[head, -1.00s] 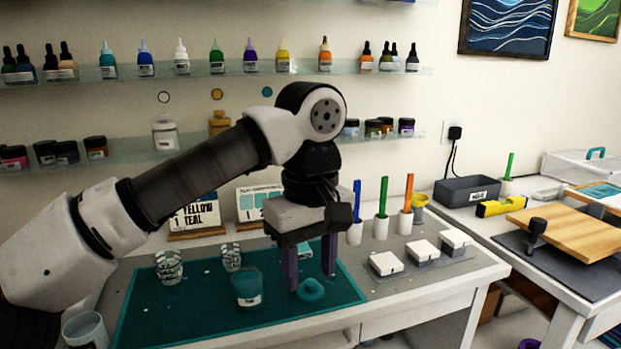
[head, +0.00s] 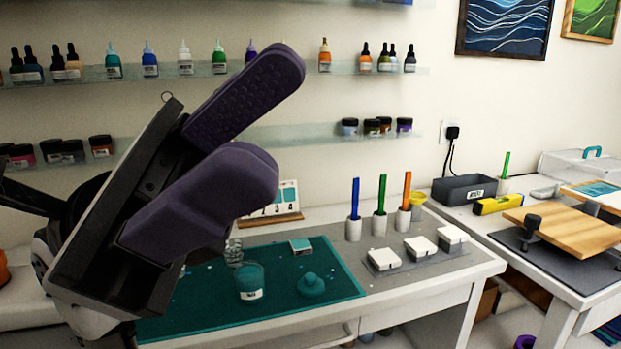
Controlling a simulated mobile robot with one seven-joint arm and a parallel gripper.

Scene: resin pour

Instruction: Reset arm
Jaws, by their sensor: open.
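My gripper (head: 250,130) is large and close to the camera at the left of the head view. Its two purple fingers are spread apart with nothing between them, pointing up and to the right. It is well clear of the table in the picture. On the teal mat (head: 330,268) stand a teal-filled cup (head: 250,282) and a teal knobbed piece (head: 311,285). My gripper and arm hide the left part of the mat and part of the shelves.
White pots hold blue (head: 355,198), green (head: 381,194) and orange (head: 406,189) sticks. White blocks (head: 420,246) lie in front. A second table at right bears a wooden board (head: 570,233), a yellow level (head: 499,205) and a grey bin (head: 465,190). Bottles line the wall shelf (head: 340,68).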

